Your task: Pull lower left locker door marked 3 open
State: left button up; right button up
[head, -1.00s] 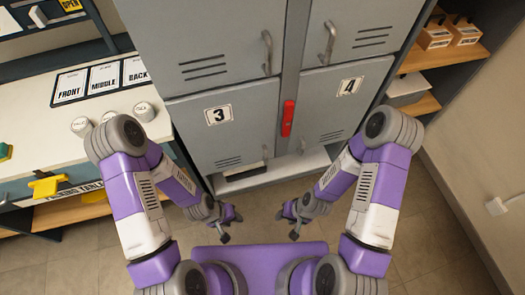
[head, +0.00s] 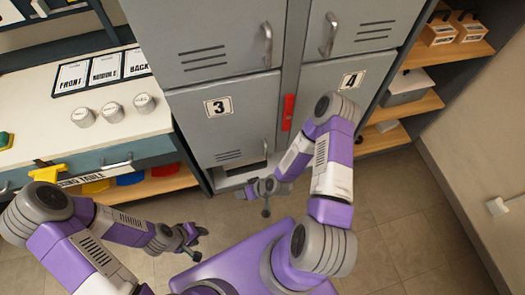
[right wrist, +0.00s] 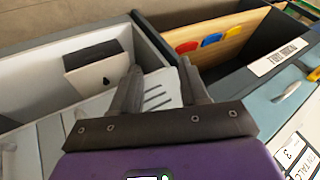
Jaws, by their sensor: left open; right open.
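The grey locker door marked 3 (head: 225,120) is shut at the lower left of the locker. Its number plate (head: 218,107) is near the top and its vent slots are near the bottom. Its handle (head: 265,148) is at the lower right, partly hard to make out behind my right arm. My right gripper (head: 262,192) is open and empty, low in front of door 3. In the right wrist view its two spread fingers (right wrist: 160,90) have a pale slotted surface beyond them. My left gripper (head: 190,243) is open and empty, low at the left, away from the locker.
Door 4 (head: 345,85) is shut at the right, partly behind my right arm. A red piece (head: 288,112) is on the post between the doors. A packing table (head: 60,105) with several white jars stands left of the locker. Shelves (head: 400,112) stand at the right.

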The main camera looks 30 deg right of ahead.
jog(key=w+d+f+t+h, duration=0.1)
jog(key=w+d+f+t, duration=0.1)
jog(key=w+d+t, duration=0.3)
jog(key=t+h+b, duration=0.1)
jog(key=t+h, duration=0.3)
send_near(267, 152)
jog(key=w, duration=0.4)
jog(key=b+x, duration=0.1)
jog(key=x, duration=0.2)
jog(key=f+b+x, duration=0.1)
jog(key=x, duration=0.3)
jog(key=shift+s+d, duration=0.1)
jog(key=shift+s, duration=0.1)
jog(key=shift+c, duration=0.3)
grip_shut()
